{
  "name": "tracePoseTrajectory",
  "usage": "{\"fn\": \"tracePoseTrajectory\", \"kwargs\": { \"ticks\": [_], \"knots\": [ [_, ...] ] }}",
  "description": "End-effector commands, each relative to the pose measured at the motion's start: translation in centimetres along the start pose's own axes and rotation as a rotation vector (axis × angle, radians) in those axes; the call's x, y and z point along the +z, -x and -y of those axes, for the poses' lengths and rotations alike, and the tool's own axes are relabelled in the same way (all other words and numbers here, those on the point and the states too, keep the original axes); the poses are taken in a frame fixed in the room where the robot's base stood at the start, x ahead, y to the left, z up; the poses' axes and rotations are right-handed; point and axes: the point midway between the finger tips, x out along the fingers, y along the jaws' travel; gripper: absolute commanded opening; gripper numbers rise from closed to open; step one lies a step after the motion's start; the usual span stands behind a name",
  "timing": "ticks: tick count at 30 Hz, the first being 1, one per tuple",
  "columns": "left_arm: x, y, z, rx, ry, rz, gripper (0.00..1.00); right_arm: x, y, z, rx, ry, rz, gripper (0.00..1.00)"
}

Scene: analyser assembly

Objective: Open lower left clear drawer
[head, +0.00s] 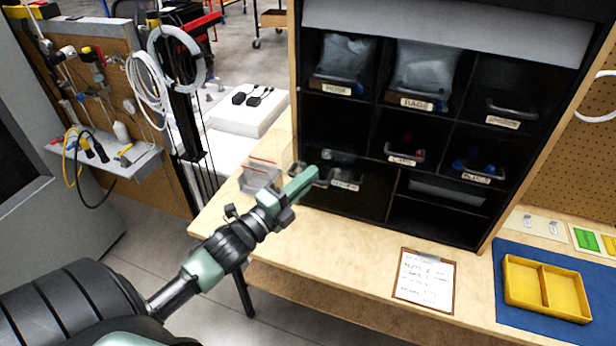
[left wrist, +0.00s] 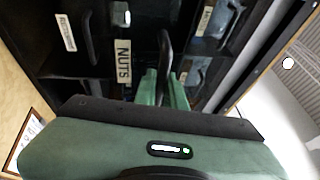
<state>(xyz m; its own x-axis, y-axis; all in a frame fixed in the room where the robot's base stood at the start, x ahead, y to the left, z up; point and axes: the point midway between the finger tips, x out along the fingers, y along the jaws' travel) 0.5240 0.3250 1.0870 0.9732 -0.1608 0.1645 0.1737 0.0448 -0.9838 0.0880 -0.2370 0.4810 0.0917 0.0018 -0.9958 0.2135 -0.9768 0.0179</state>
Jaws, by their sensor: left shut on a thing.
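The lower left clear drawer (head: 345,183) is in the left column of the black cabinet, with a pale label on its front. In the left wrist view that label (left wrist: 123,62) reads NUTS, and a dark upright handle (left wrist: 165,45) stands beside it. My left gripper (head: 309,176) reaches the left end of this drawer front. In the left wrist view its green fingers (left wrist: 165,88) are shut on the handle. The gripper hides part of the front, and I cannot tell how far out the drawer stands.
The black cabinet (head: 455,228) stands on a wooden bench (head: 290,240) and holds several other labelled drawers. A small clear box (head: 259,176) is close to the left gripper. A clipboard (head: 425,278) and a yellow tray (head: 545,288) on a blue mat (head: 507,262) are to the right.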

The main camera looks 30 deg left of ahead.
Motion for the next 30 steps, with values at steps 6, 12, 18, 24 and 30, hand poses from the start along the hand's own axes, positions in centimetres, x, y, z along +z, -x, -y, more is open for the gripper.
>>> {"fn": "tracePoseTrajectory", "kwargs": {
  "ticks": [6,12,18,24,30],
  "knots": [
    [-0.8,2.1,0.3,0.006,0.002,0.001,0.0,-0.1,0.9,0.0,0.0,0.0,0.0,0.19],
    [-0.8,2.0,0.3,0.003,0.001,0.001,0.0,0.0,0.7,0.0,0.0,0.0,0.001,0.19],
    [-0.8,2.0,0.3,0.003,0.001,0.001,0.19,0.0,0.7,0.0,0.0,0.0,0.001,0.19],
    [-0.8,2.2,0.2,0.003,0.001,0.001,0.19,0.0,0.6,0.1,-0.001,0.0,0.001,0.19],
    [-0.8,4.8,-0.1,0.006,0.0,0.001,0.19,0.1,-0.5,0.2,-0.002,-0.001,0.0,0.19]
  ]
}}
